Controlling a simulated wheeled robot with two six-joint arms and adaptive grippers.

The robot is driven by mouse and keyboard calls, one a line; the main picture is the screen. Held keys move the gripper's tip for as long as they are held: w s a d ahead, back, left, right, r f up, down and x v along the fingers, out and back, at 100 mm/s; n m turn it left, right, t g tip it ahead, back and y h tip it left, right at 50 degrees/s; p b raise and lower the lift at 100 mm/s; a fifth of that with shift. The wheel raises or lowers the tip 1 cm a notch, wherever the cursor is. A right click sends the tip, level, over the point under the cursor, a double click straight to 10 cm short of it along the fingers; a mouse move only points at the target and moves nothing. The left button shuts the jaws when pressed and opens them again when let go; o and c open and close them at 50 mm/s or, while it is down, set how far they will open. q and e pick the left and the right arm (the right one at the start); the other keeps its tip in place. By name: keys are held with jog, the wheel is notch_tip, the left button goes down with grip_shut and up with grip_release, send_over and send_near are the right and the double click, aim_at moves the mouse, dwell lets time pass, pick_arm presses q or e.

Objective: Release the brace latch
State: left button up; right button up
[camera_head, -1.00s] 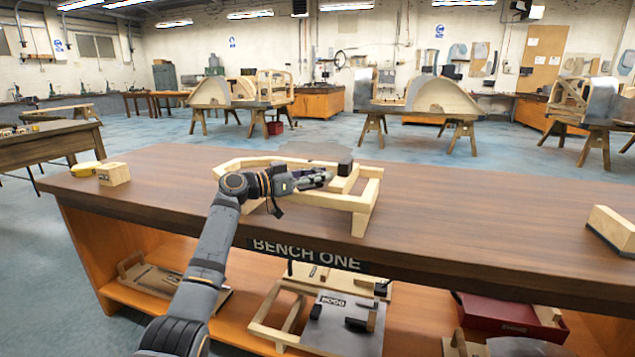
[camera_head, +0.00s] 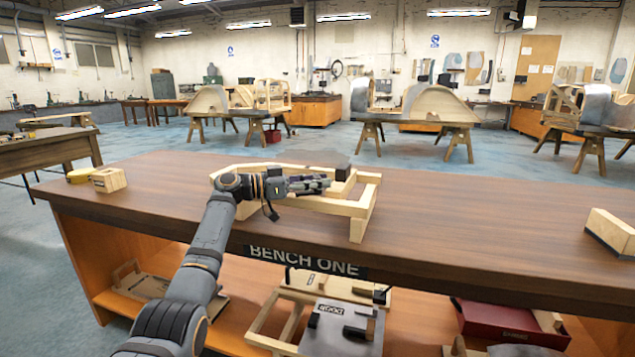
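A pale wooden frame (camera_head: 357,229) lies on the dark bench top near its front edge. A small dark block (camera_head: 342,172) sits on the frame's upper right part; I cannot tell whether it is the brace latch. My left gripper (camera_head: 322,185) is over the frame, pointing right, with its tips just left of and a little below the dark block in the head view. A gap to the block is hard to judge. The fingers are small and dark, so their opening is unclear. The gripper and forearm hide part of the frame. My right gripper is not in view.
A small wooden block (camera_head: 109,180) and a yellow item (camera_head: 80,176) stand at the bench's left end. A wooden block with a dark base (camera_head: 611,233) is at the right. The bench top (camera_head: 480,220) between frame and right block is clear. The shelf below holds parts and a red box (camera_head: 505,322).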

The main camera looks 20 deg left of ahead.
pick_arm(q)
jog(key=o, duration=0.4)
jog(key=shift+o, duration=0.2)
jog(key=v, duration=1.2)
